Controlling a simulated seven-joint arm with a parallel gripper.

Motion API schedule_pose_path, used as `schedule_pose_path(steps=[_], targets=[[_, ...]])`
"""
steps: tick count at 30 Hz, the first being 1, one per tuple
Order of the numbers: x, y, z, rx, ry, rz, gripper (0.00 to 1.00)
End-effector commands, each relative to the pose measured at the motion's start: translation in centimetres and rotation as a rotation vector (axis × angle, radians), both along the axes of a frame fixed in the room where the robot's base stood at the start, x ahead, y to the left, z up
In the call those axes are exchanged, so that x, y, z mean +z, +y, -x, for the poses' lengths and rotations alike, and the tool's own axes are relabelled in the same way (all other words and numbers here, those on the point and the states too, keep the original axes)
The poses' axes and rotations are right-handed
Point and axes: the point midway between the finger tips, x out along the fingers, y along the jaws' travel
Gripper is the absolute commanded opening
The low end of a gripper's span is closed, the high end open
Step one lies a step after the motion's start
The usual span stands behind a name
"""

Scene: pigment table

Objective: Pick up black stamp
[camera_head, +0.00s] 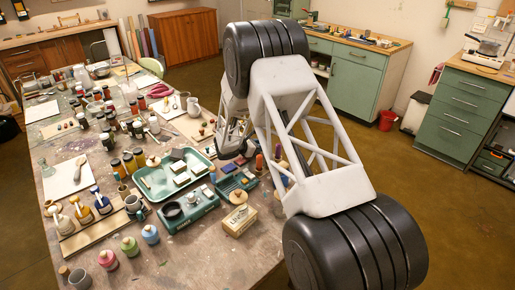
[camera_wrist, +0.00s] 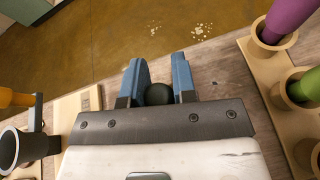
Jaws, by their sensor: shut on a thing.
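My gripper (camera_wrist: 159,84) has two blue fingers, set apart around a dark rounded thing (camera_wrist: 158,94) that looks like the top of the black stamp. The fingers are closed on its sides. Its lower part is hidden, so I cannot tell whether it touches the table. In the head view my arm covers most of the area around the gripper, and the stamp is not clear there.
In the wrist view, a purple handle (camera_wrist: 288,20) and a green one (camera_wrist: 304,86) stand in wooden holders at right. A dark cup (camera_wrist: 14,148) is at left. The table edge and floor lie beyond the fingers. In the head view, a teal tray (camera_head: 148,194) lies left of my arm.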

Motion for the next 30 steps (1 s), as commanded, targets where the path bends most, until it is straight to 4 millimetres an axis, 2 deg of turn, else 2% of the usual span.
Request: schedule_pose_path(steps=[8, 21, 30], targets=[[2.3, 0.0, 0.0, 0.0, -0.002, -0.001, 0.03], [8.3, 0.0, 0.0, 0.0, -0.002, 0.0, 0.03], [9.8, 0.0, 0.0, 0.0, 0.001, 0.001, 0.03]])
